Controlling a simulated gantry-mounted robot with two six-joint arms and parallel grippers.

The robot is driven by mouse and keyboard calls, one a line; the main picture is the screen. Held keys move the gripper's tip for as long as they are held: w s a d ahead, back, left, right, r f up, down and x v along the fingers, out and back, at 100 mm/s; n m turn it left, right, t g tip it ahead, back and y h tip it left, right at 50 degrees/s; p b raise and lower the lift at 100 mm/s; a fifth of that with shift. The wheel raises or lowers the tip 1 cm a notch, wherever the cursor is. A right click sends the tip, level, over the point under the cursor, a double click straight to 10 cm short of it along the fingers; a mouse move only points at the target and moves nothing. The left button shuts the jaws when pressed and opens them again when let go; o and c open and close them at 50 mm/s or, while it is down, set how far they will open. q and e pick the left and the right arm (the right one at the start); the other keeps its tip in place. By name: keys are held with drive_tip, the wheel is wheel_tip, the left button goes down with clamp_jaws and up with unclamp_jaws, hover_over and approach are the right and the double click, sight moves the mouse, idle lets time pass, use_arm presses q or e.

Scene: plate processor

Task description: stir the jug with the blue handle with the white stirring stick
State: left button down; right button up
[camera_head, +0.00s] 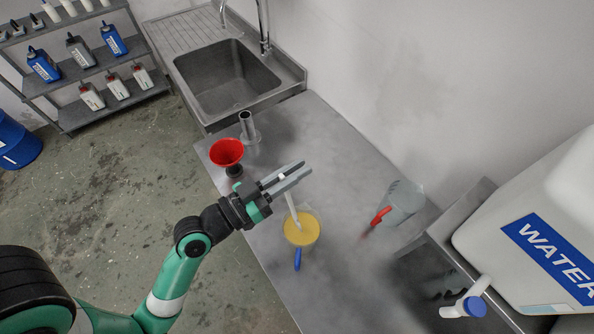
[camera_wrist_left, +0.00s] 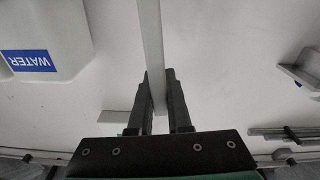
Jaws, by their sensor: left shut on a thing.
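The jug with the blue handle (camera_head: 301,228) stands on the steel worktop and holds yellow liquid. Its blue handle (camera_head: 297,260) points toward the front edge. The white stirring stick (camera_head: 291,206) slants down from my left gripper (camera_head: 286,178) with its lower end inside the jug, at the yellow liquid. My left gripper is shut on the stick, above and slightly left of the jug. In the left wrist view the stick (camera_wrist_left: 151,50) runs between the two fingers (camera_wrist_left: 160,95). The stick's lower tip is hidden in the liquid. My right gripper is not in view.
A clear jug with a red handle (camera_head: 403,200) stands to the right. A red funnel (camera_head: 227,153) and a metal cylinder (camera_head: 248,126) stand at the left, near the sink (camera_head: 228,82). A large water container (camera_head: 540,235) is at the far right. The worktop's front middle is clear.

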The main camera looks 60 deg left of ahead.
use_arm(q)
wheel_tip(320, 180, up, 6)
drive_tip(key=p, duration=0.4)
drive_tip(key=shift+s+a, duration=0.2)
drive_tip(key=shift+a, duration=0.2)
idle(0.3)
wheel_tip(320, 180, up, 5)
drive_tip(key=p, duration=0.5)
idle(0.4)
